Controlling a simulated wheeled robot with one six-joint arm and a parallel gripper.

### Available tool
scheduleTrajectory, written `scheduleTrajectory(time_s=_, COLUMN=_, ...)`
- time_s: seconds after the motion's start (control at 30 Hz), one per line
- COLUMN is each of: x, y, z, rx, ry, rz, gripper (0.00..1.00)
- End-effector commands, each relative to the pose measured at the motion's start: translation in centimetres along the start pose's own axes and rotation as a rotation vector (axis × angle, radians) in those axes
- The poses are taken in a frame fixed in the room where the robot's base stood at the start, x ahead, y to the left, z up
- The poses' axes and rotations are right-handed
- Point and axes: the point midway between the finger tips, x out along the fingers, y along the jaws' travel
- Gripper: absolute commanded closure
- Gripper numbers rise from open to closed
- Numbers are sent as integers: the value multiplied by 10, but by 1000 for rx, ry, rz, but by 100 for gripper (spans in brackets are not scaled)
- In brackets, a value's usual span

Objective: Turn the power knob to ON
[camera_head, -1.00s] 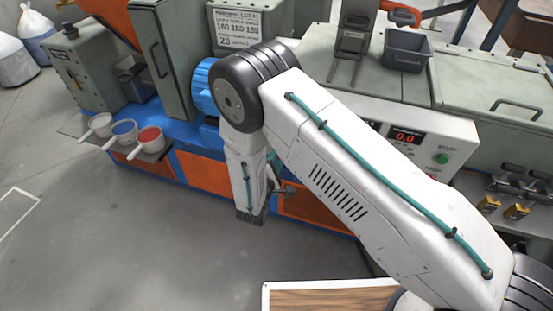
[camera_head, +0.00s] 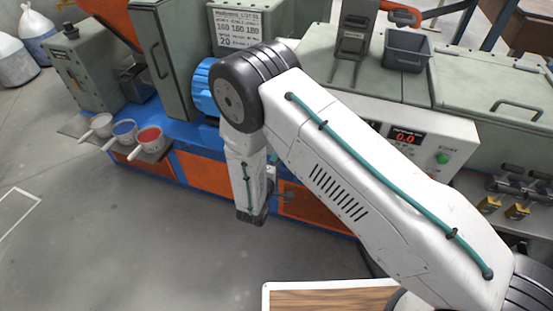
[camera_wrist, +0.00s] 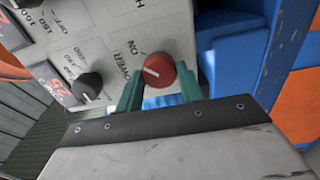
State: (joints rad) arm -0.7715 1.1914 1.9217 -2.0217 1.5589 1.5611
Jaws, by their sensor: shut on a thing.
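The red power knob (camera_wrist: 160,64) with a white pointer mark sits on a pale panel (camera_wrist: 108,32) in the wrist view. The words "POWER" and "ON" are printed to its upper left. The pointer slants towards the left side, close to the lettering. My gripper (camera_wrist: 158,76) has its two green fingers on either side of the knob and is shut on it. Any OFF mark for this knob is not visible.
A black knob (camera_wrist: 88,86) and red digital displays (camera_wrist: 52,82) lie left of the power knob. A blue machine part (camera_wrist: 235,45) stands close on the right. In the head view, three cups with red, blue and pale contents stand on a shelf (camera_head: 72,127). Open floor lies in front.

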Motion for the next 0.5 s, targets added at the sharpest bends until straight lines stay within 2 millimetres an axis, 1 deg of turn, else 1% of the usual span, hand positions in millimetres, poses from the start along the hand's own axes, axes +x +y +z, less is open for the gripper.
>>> scheduleTrajectory(time_s=0.13, x=-1, y=-1, z=1, rx=-2, ry=0, rz=-3, gripper=85)
scheduleTrajectory(time_s=0.17, x=-1, y=-1, z=1, rx=-2, ry=0, rz=-3, gripper=54)
scheduleTrajectory(time_s=0.2, x=-1, y=-1, z=1, rx=-2, ry=0, rz=-2, gripper=43)
scheduleTrajectory(time_s=0.23, x=-1, y=-1, z=1, rx=-2, ry=0, rz=-2, gripper=41)
scheduleTrajectory(time_s=0.5, x=-1, y=-1, z=0, rx=-1, ry=0, rz=-1, gripper=41)
